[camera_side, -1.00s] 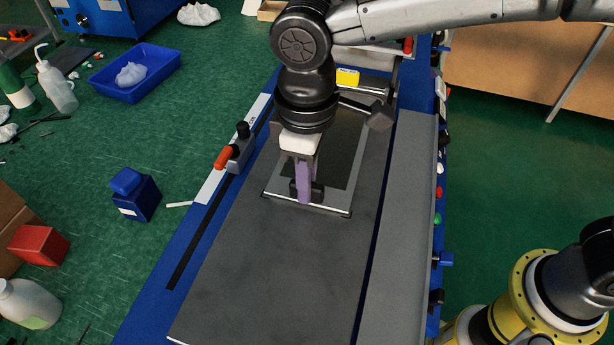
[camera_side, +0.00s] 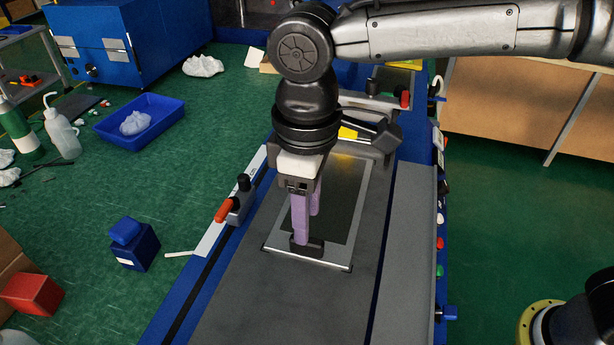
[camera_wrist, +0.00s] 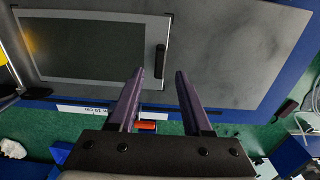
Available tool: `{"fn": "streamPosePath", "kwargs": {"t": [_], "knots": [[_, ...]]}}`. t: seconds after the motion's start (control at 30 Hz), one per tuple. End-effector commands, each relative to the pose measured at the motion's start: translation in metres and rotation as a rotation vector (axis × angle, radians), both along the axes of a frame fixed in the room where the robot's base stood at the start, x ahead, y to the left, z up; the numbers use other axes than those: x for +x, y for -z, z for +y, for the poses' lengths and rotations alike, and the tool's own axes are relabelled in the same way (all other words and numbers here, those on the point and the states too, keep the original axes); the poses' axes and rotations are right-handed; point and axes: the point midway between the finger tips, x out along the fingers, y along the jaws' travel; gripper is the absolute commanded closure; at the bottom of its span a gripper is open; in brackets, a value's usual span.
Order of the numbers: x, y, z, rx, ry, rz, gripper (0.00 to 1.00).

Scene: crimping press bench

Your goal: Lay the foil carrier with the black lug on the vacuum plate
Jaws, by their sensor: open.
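The foil carrier (camera_side: 346,205), a light-framed sheet with a dark middle, lies flat on the grey vacuum plate (camera_side: 240,310). Its black lug (camera_side: 312,249) stands at the near end of the frame. The carrier also shows in the wrist view (camera_wrist: 80,47), with the lug (camera_wrist: 160,62) at its right end. My gripper (camera_side: 309,228) has two purple fingers, spread apart and empty, over the near end of the carrier. In the wrist view, my gripper (camera_wrist: 160,72) has the lug in the gap between its fingertips, touching neither. The height of the fingertips above the carrier is hard to tell.
An orange-handled clamp (camera_side: 235,203) stands on the plate's left edge. A yellow-marked part (camera_side: 347,133) sits behind my gripper. A blue block (camera_side: 135,243) and a blue tray (camera_side: 140,122) are on the floor at left. The near part of the plate is clear.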

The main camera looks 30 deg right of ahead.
Motion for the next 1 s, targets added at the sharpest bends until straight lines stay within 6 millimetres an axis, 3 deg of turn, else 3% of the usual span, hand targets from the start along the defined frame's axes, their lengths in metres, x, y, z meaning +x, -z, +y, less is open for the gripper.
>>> {"fn": "streamPosePath", "kwargs": {"t": [0.1, 0.33, 0.77, 0.87, 1.0], "knots": [[0.000, -0.026, 0.001, 0.004, 0.000, -0.004, 0.51], [0.000, -0.060, 0.001, 0.001, 0.000, -0.001, 0.51], [0.000, -0.071, -0.001, 0.000, 0.002, 0.000, 0.51], [0.002, -0.076, -0.016, 0.012, 0.029, -0.012, 0.51], [0.004, -0.089, -0.073, 0.054, 0.128, -0.058, 0.51]]}}
